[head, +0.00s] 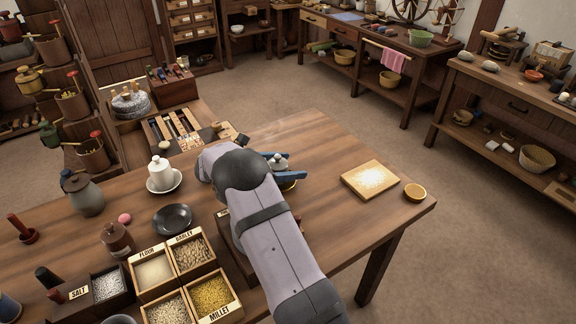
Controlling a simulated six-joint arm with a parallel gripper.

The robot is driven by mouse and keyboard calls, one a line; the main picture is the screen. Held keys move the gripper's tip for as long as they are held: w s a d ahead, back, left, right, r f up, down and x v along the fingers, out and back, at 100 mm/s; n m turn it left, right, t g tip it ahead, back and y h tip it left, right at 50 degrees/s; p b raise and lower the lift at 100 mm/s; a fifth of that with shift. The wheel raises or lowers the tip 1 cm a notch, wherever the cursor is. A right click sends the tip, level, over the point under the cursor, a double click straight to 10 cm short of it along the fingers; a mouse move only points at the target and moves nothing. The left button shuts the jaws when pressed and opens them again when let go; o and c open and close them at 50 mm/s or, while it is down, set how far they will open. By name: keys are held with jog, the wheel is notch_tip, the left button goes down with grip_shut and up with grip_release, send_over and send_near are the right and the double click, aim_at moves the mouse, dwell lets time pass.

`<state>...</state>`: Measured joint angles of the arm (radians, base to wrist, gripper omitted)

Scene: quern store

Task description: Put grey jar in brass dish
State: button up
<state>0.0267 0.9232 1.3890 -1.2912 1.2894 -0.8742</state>
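A small grey jar (279,163) with a knobbed lid stands between the two blue fingers of my gripper (281,167), near the middle of the table. One finger is behind the jar and one crosses in front of its lower part. I cannot tell whether they press on it. A larger grey lidded jar (84,196) stands at the table's left.
A white lidded pot on a saucer (162,176), a dark bowl (172,218) and grain boxes (190,254) stand left of my arm. A wooden board (370,180) and a small round yellow dish (414,192) lie at the right. The table between my gripper and the board is clear.

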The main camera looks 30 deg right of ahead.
jog(key=shift+r, duration=0.2)
jog(key=v, duration=1.2)
jog(key=shift+b, duration=0.3)
jog(key=shift+f, duration=0.1)
